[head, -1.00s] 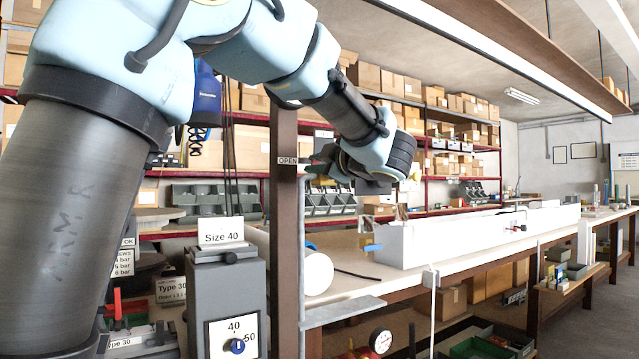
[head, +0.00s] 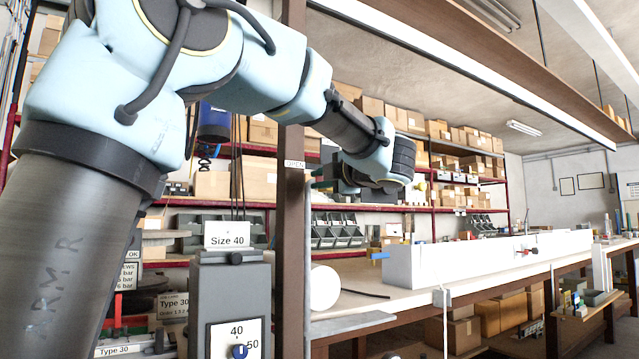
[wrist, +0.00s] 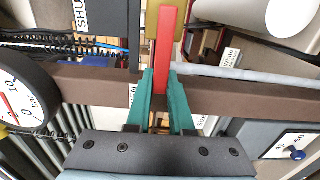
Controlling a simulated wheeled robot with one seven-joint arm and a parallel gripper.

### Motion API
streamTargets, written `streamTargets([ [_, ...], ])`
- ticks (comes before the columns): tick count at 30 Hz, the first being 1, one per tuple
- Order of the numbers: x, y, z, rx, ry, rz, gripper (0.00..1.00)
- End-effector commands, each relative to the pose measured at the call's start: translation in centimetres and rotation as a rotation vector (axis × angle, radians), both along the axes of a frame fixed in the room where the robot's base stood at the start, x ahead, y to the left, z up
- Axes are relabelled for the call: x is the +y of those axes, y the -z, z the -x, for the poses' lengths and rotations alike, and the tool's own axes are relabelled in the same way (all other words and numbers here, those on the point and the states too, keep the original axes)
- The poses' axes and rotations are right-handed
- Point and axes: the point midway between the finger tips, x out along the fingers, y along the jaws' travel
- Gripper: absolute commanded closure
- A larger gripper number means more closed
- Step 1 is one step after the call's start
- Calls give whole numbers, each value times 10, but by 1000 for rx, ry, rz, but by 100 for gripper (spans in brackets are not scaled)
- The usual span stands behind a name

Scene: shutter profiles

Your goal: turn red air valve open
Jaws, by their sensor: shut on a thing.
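The red air valve's lever (wrist: 166,42) is a flat red bar in the wrist view, running up the picture from between my green fingers. My gripper (wrist: 163,78) is shut on its near end. In the head view my gripper (head: 322,180) is beside the brown post, and I cannot make out the lever there. An OPEN label (head: 293,164) is on the post; in the wrist view it is partly hidden by the left finger. A SHUT label (wrist: 81,14) is at the upper left of the wrist view. The valve body is mostly hidden.
The brown post (wrist: 95,84) crosses the wrist view, with a grey pipe (wrist: 240,73) beside it. A grey Size 40 box (head: 232,290) stands near the post. A long white box (head: 470,258) lies on the bench.

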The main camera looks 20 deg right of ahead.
Motion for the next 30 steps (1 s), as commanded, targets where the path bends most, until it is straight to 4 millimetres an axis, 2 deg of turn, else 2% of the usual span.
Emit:
streamTargets([
  [8, 0, 1, 0, 3, 0, 1, 100],
  [9, 0, 2, 0, 3, 0, 1, 76],
  [16, 0, 1, 0, 2, 0, 0, 50],
  [25, -1, 1, 3, 1, 0, 0, 50],
  [30, -6, 1, 24, 1, 3, 0, 50],
])
